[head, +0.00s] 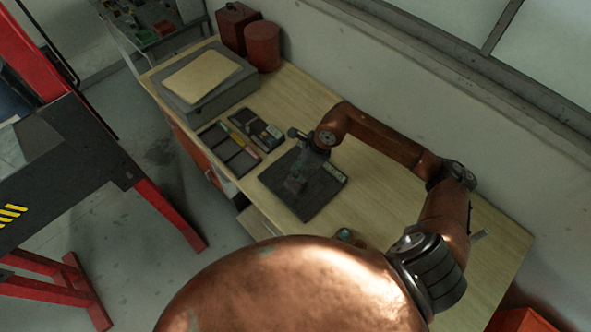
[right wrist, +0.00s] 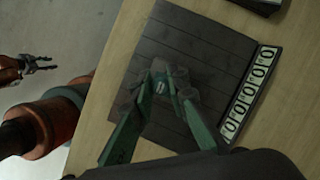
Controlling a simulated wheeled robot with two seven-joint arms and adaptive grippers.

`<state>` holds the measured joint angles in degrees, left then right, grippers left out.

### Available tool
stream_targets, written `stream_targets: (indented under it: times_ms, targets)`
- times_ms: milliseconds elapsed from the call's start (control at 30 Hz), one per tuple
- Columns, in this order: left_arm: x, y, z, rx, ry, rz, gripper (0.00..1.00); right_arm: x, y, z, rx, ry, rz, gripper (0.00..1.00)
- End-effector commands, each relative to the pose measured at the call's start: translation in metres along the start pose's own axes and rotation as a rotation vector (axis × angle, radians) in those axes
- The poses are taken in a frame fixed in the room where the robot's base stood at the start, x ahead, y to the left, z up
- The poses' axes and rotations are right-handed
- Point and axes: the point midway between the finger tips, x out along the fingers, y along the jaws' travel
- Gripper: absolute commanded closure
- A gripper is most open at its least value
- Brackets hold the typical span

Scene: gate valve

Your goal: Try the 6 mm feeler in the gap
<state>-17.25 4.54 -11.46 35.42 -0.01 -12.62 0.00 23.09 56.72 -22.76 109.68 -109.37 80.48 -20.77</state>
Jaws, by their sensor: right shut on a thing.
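My right gripper (head: 297,181) is low over a dark grooved mat (head: 325,193), which also shows in the right wrist view (right wrist: 205,50). In that view its two green fingers (right wrist: 161,92) close in on a small dark grey part with a pale slot on top. The fingers hide much of this part, and I cannot tell whether it is the 6 mm feeler or whether it touches the mat. No gap can be made out. My left gripper (right wrist: 40,65) shows small at the left of the right wrist view, fingers apart and empty, away from the mat.
A dark tray (head: 229,150) and a smaller dark case (head: 258,131) lie left of the mat. A grey box with a tan top (head: 202,77) and red containers (head: 262,47) stand farther back. A small round teal thing (head: 344,235) is near the front edge. Bare wood lies right of the mat.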

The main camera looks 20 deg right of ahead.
Motion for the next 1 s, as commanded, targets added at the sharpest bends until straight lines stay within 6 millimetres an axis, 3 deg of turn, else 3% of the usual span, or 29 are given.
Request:
stream_targets:
  times_ms: [1000]
  targets:
    - [0.0072,0.0000,-0.0018,0.000,0.004,0.000,0.68,0.0014,-0.0001,0.0023,0.000,0.000,0.000,1.00]
